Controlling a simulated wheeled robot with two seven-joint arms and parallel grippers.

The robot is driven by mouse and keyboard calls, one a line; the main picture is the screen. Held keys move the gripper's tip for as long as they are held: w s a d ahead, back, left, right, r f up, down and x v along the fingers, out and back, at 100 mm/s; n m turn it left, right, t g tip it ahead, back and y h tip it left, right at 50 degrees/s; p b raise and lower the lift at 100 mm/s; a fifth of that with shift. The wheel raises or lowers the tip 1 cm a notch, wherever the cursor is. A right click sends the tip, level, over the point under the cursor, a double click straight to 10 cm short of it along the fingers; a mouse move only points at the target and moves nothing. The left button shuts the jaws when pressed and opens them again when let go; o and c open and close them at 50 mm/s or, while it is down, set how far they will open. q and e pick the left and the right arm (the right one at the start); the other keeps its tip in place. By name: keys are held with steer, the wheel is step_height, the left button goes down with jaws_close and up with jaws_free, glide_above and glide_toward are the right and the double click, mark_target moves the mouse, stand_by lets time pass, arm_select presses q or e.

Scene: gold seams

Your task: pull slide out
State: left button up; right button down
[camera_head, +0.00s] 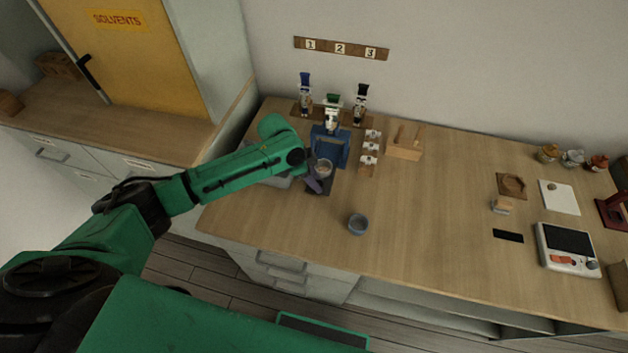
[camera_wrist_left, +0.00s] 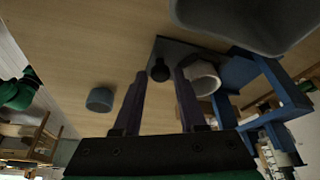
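The slide is a dark flat plate (camera_head: 319,190) at the foot of a blue stand (camera_head: 331,147); in the left wrist view the plate (camera_wrist_left: 172,50) carries a black knob (camera_wrist_left: 160,70). A pale round cup (camera_head: 324,168) stands on the plate near the stand; it also shows in the left wrist view (camera_wrist_left: 203,79). My left gripper (camera_head: 316,183) is at the plate's front end. In its wrist view its purple-grey fingers (camera_wrist_left: 160,75) are apart, with the knob showing between their tips. Contact with the knob cannot be told. My right gripper is not in view.
A grey-blue bowl (camera_head: 358,225) stands right of the plate, near the counter's front. A grey bin (camera_wrist_left: 240,18) is close beside the plate. Nutcracker figures (camera_head: 305,95) stand behind, and a wooden block (camera_head: 404,148) lies right. The counter's middle is mostly clear.

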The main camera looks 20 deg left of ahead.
arm_select(q)
steer(key=shift+s, duration=0.15)
steer(key=shift+s+r, duration=0.1)
steer(key=shift+s, duration=0.05)
steer(key=b+v, duration=0.1)
steer(key=v, duration=1.3)
steer(key=shift+r, duration=0.2)
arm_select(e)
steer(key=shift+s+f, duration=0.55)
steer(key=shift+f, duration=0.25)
arm_select(q)
steer(key=shift+a, duration=0.1)
